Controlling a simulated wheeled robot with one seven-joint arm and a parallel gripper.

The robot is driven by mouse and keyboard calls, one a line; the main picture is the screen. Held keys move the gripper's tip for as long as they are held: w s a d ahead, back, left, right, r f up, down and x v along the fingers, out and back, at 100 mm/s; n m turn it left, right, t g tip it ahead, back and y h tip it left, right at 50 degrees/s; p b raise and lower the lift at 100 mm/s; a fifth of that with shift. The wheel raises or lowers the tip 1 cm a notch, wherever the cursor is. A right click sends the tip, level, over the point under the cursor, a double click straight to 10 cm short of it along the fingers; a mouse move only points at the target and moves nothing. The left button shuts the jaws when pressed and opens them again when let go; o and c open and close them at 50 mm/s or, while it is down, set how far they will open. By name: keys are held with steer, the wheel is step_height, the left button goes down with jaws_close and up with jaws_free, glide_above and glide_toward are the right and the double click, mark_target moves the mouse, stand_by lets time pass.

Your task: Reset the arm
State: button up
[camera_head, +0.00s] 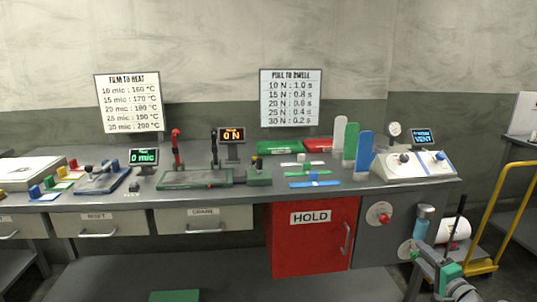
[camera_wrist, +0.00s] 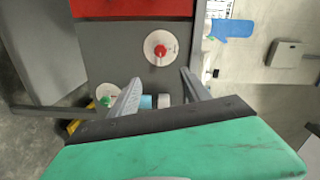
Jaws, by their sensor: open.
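My gripper (camera_wrist: 163,88) is open and empty in the wrist view, with its two grey fingers spread apart. Beyond the fingers is a dark grey panel (camera_wrist: 112,55) with a red knob on a white disc (camera_wrist: 160,47). A green knob on a disc (camera_wrist: 107,98) is near the left finger. A blue cylinder end (camera_wrist: 146,101) shows between the fingers. In the head view my arm is low at the right, below the bench's right end; the fingertips are hard to make out there.
The bench (camera_head: 240,193) carries a green press (camera_head: 195,179), a grey console (camera_head: 413,165), upright coloured panels and small displays. Below are the red HOLD door (camera_head: 310,238) and the same red knob (camera_head: 379,213). A yellow-railed cart (camera_head: 489,220) stands close at the right.

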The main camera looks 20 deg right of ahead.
steer(key=w+a+r+n+g+y+p, duration=0.25)
steer(key=w+a, duration=0.25)
steer(key=a, duration=0.4)
steer(key=w+a+r+n+g+y+p, duration=0.1)
steer(key=w+a+r+n+g+p, duration=0.2)
steer(key=a, duration=0.6)
steer(key=w+a+r+n+g+y+p, duration=0.15)
steer(key=w+a+r+n+p, duration=0.3)
steer(key=a, duration=0.55)
steer(key=s+a+r+n+g+p, duration=0.2)
steer(key=a+r+n+g+p, duration=0.15)
steer(key=a, duration=0.95)
steer(key=s+a+r+n+g+p, duration=0.1)
steer(key=s+a+r+n+p, duration=0.1)
steer(key=s+a, duration=0.4)
steer(key=s+a+r+n+g+h+p, duration=0.1)
steer(key=s+a, duration=0.5)
steer(key=s, duration=0.7)
step_height(320, 180, up, 2)
steer(key=shift+r+n+g+h+p, duration=0.1)
steer(key=shift+n+g+h+p, duration=0.2)
steer(key=shift+n+g+p, duration=0.55)
steer(key=shift+d+m, duration=0.1)
steer(key=shift+m, duration=0.2)
